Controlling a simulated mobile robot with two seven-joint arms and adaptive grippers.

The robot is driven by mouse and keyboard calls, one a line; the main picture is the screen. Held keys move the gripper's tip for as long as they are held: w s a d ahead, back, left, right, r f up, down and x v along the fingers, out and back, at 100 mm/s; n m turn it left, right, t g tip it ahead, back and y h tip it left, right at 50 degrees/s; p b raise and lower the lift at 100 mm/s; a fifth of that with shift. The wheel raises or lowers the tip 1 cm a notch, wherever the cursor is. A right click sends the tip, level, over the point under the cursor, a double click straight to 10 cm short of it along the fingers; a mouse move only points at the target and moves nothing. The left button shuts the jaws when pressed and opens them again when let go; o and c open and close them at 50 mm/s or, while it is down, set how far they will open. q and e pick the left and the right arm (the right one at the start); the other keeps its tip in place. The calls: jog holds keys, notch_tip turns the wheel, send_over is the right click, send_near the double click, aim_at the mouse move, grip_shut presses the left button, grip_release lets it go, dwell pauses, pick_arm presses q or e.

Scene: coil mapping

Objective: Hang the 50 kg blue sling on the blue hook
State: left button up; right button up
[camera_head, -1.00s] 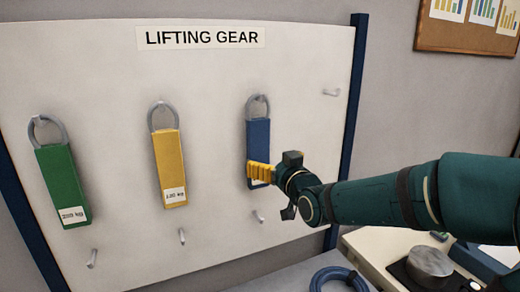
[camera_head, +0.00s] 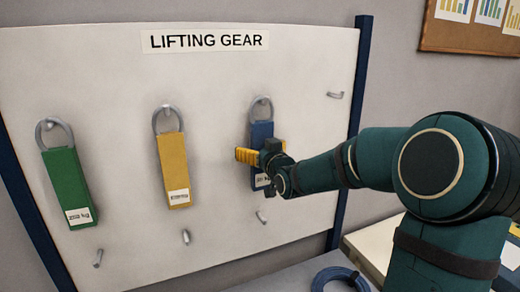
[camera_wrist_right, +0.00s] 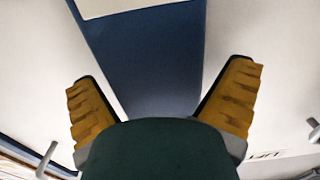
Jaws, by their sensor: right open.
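The blue sling (camera_head: 262,133) hangs against the white board by a grey ring over a hook (camera_head: 262,100) at its top; I cannot make out a blue colour on this hook. A white label (camera_head: 262,180) shows at its lower end, too small to read surely. My right gripper (camera_head: 262,156) is at its middle and hides part of it. In the right wrist view the blue sling (camera_wrist_right: 150,60) lies between the two spread yellow fingers of that gripper (camera_wrist_right: 165,105), with gaps beside it. My left gripper is not in view.
A yellow sling (camera_head: 173,165) and a green sling (camera_head: 66,185) hang left of the blue one. Bare hooks show at the upper right (camera_head: 335,95) and along the lower board (camera_head: 262,218). A blue coil (camera_head: 340,279) lies on the table below.

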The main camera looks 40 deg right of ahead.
aim_at(262, 141)
jog(key=c, duration=1.4)
jog(key=shift+r, duration=0.1)
jog(key=shift+s+a+r+p, duration=0.1)
jog(key=shift+s+r+p, duration=0.15)
jog(key=shift+r, duration=0.4)
jog(key=shift+s+a+r+p, duration=0.1)
jog(key=shift+s+r+p, duration=0.15)
jog(key=shift+r, duration=0.4)
jog(key=shift+b, duration=0.5)
